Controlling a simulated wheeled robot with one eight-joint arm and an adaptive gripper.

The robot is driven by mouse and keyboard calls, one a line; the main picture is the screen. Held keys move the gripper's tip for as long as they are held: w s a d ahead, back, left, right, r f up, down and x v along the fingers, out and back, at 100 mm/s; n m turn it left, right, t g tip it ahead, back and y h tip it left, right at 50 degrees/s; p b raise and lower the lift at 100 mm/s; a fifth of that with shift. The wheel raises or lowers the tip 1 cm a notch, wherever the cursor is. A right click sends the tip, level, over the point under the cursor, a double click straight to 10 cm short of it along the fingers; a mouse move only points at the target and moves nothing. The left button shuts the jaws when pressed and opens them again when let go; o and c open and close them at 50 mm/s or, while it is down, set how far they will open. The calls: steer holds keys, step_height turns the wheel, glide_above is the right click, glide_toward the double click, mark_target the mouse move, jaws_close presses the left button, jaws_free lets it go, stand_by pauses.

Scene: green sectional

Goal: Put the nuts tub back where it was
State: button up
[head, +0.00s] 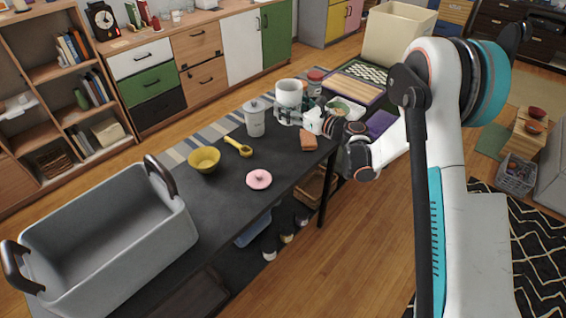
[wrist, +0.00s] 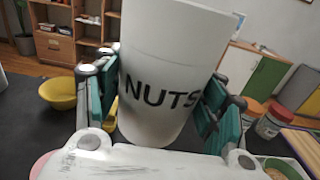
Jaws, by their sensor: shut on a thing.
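The nuts tub (head: 289,93) is a white tub held at the far part of the dark table (head: 228,213). In the wrist view it fills the middle, with "NUTS" in dark letters on its side (wrist: 160,60). My gripper (head: 290,115) is shut on the tub, with teal pads pressing both sides; the fingers also show in the wrist view (wrist: 157,100). The tub looks roughly upright. Whether its base touches the table is hidden.
A grey lidded canister (head: 255,120) stands just left of the tub. A yellow bowl (head: 204,160), yellow scoop (head: 239,147), pink lid-like disc (head: 259,180) and brown block (head: 308,141) lie nearer. A red-lidded jar (head: 315,82) and trays are right. A big grey bin (head: 120,255) fills the near left.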

step_height(320, 180, down, 20)
steer(key=b, duration=0.6)
steer(key=shift+w+r+b, duration=0.1)
steer(key=shift+r+b, duration=0.05)
steer(key=shift+b, duration=0.15)
steer(key=shift+r, duration=0.1)
steer(key=o, duration=1.3)
